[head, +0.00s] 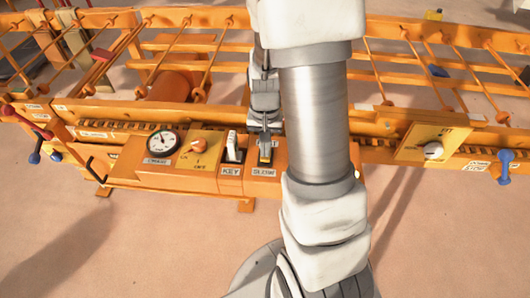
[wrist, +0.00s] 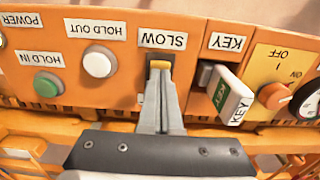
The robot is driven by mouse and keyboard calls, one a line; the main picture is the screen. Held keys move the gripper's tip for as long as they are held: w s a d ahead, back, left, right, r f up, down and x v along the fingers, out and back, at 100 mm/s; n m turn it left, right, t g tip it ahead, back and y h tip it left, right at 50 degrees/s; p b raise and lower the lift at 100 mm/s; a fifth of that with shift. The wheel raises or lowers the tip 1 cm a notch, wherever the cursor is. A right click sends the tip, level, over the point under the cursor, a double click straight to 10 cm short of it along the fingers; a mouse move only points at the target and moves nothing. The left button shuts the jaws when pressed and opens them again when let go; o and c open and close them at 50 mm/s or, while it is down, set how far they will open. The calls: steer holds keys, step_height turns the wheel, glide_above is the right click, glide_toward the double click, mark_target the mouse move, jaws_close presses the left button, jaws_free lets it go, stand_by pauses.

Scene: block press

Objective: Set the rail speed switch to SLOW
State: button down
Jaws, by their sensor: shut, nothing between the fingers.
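The SLOW label (head: 264,173) is on the front of the orange control box, and it appears upside down in the wrist view (wrist: 163,40). A small yellow switch tip (wrist: 158,64) shows just beside that label. My gripper (wrist: 160,76) is shut and empty, with its fingertips at the yellow tip. They look to be touching it or very close; I cannot tell which. In the head view my gripper (head: 265,158) reaches down to the same spot. The fingers hide most of the switch, so its exact position is unclear.
The white KEY tag (wrist: 233,97) hangs close beside my fingers. An orange ON/OFF knob (wrist: 272,95) and a gauge (head: 162,140) are farther along. On the other side are a white HOLD OUT button (wrist: 99,62) and a green HOLD IN button (wrist: 48,85).

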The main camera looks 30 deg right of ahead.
steer(key=shift+f+b, duration=0.5)
steer(key=shift+f, duration=0.15)
steer(key=shift+r, duration=0.1)
step_height(320, 180, up, 7)
steer(key=p, duration=0.6)
stand_by(0.4)
stand_by(0.3)
